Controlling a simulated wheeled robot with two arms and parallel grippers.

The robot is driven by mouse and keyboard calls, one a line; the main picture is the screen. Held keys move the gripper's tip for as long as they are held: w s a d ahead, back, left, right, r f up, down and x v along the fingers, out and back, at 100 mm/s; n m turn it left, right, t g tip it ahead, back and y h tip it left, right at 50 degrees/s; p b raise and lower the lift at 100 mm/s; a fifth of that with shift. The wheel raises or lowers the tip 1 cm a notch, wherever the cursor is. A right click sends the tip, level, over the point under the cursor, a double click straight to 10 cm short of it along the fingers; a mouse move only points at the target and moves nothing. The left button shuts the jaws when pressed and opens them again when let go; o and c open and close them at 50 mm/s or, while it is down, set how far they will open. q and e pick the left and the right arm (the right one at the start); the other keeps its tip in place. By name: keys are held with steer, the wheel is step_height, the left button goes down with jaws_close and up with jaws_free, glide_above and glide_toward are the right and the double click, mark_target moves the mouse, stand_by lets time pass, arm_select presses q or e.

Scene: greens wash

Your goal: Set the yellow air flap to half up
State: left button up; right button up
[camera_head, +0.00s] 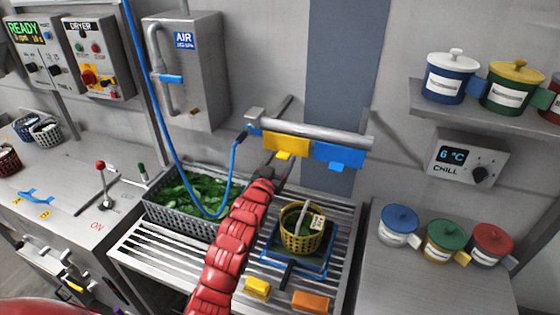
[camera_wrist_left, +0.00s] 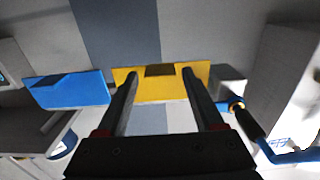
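The yellow air flap (camera_head: 287,143) hangs from the left part of a grey horizontal air bar (camera_head: 318,132), with a small tab at its lower edge. In the left wrist view the yellow flap (camera_wrist_left: 140,88) is straight ahead, with its dark-looking tab (camera_wrist_left: 160,70) between the fingertips. My left gripper (camera_head: 277,169) is just below and in front of the flap in the head view. Its fingers are spread in the left wrist view (camera_wrist_left: 158,74), with nothing clearly held. Whether a fingertip touches the flap I cannot tell. My right gripper is out of view.
A blue flap (camera_head: 338,154) hangs right beside the yellow one. A blue hose (camera_head: 236,165) joins the bar's left end. Below are a crate of greens (camera_head: 160,218) and a yellow basket (camera_head: 287,240) on a slatted rack. A shelf (camera_head: 480,118) with canisters stands right.

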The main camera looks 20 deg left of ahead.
arm_select(q)
jaws_close()
stand_by(1.2)
